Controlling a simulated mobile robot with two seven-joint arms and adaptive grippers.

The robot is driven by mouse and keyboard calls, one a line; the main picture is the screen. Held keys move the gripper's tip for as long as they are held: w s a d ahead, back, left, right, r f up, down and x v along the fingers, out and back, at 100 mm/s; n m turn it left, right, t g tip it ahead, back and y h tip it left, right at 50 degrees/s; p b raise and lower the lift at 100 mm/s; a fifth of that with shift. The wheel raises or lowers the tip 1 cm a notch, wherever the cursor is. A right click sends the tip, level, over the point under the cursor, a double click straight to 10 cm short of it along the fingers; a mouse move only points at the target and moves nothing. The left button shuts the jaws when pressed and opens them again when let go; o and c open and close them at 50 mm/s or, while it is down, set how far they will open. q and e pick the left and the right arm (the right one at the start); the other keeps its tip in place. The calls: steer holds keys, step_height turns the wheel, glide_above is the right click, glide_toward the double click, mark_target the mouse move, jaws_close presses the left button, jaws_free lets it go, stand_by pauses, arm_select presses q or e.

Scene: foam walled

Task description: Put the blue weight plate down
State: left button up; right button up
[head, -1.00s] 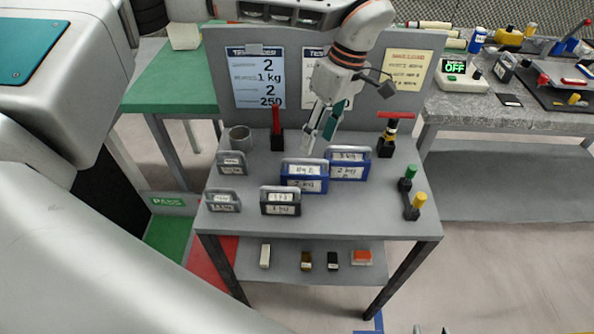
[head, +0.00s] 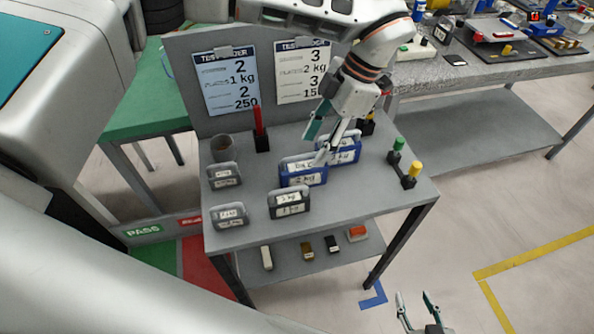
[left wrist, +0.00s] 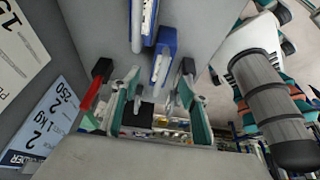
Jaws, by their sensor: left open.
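Two blue weight plates stand upright on the grey table: a front one (head: 303,174) and one behind it to the right (head: 347,152). In the left wrist view, a blue plate (left wrist: 164,52) stands beyond and between the fingers, with another (left wrist: 150,18) beside it. My left gripper (head: 318,145) is open just above and behind the front plate; its open fingers also show in the left wrist view (left wrist: 158,98). No plate is gripped, though whether a finger touches one is unclear. My right gripper (head: 418,302) is open and empty at the bottom edge, low beside the table.
Several grey weights (head: 289,204) stand left and front on the table. A grey cup (head: 222,148), a red-handled block (head: 261,130) and a green-and-yellow-knobbed piece (head: 405,165) are near the edges. Posters (head: 228,80) hang on the back panel. The lower shelf (head: 285,268) holds small blocks.

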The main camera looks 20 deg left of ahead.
mark_target(305, 164)
arm_select(q)
steer(key=shift+p+x, duration=0.35)
steer(key=shift+x, duration=3.6)
steer(key=shift+s, duration=0.1)
steer(key=shift+c, duration=0.3)
jaws_close()
steer(key=shift+r, duration=0.15)
